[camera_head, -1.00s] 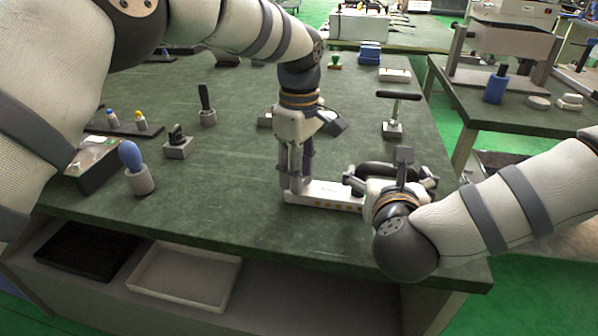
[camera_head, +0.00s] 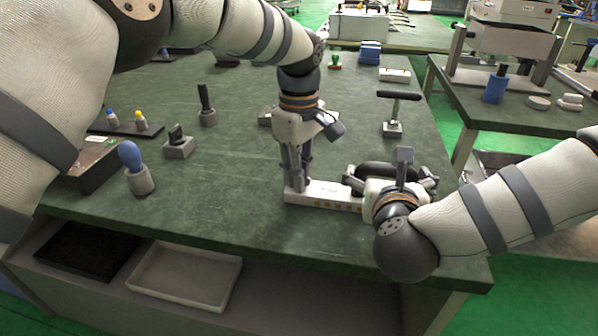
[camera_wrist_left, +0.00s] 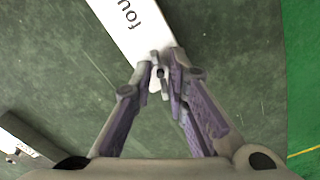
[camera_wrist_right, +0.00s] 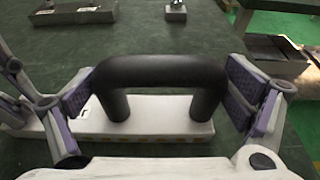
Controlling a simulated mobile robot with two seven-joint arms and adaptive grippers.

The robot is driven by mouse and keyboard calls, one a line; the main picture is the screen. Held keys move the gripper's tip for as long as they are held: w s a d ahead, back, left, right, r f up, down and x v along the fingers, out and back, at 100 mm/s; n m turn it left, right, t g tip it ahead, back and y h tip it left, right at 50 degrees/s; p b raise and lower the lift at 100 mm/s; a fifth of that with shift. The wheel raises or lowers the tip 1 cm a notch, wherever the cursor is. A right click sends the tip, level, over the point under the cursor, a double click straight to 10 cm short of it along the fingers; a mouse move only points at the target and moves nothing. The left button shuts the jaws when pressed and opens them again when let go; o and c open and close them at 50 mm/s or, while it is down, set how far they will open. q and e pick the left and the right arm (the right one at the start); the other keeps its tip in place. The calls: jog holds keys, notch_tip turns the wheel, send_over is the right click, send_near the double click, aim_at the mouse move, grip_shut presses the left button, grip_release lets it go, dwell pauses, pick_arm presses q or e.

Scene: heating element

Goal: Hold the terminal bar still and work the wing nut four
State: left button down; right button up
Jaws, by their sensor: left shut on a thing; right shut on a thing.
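The white terminal bar (camera_head: 325,194) lies on the green bench near its front edge. The word "four" shows on it in the left wrist view (camera_wrist_left: 125,22). My left gripper (camera_head: 298,186) points down at the bar's left end. In the left wrist view its fingers (camera_wrist_left: 160,72) are closed about the small grey wing nut (camera_wrist_left: 156,82), which they partly hide. The bar's black arched handle (camera_head: 388,170) stands toward its right end. My right gripper (camera_wrist_right: 165,88) is shut on this handle (camera_wrist_right: 160,70), one finger at each side.
A T-handled tool (camera_head: 398,96) stands behind the bar. A blue-topped knob (camera_head: 130,155), a black-handled piece (camera_head: 205,100) and a switch block (camera_head: 178,145) stand to the left. Trays (camera_head: 185,275) sit on the shelf below. The bench between is clear.

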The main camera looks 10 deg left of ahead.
pick_arm(q)
jog(key=m, duration=0.4)
pick_arm(e)
jog(key=shift+f, duration=0.25)
pick_arm(q)
jog(key=m, duration=0.4)
jog(key=shift+m, duration=0.4)
jog(key=m, duration=0.4)
jog(key=shift+m, duration=0.3)
jog(key=m, duration=1.2)
jog(key=shift+m, duration=0.3)
jog(key=m, duration=0.5)
jog(key=shift+a, duration=0.1)
jog(key=shift+m, duration=1.6)
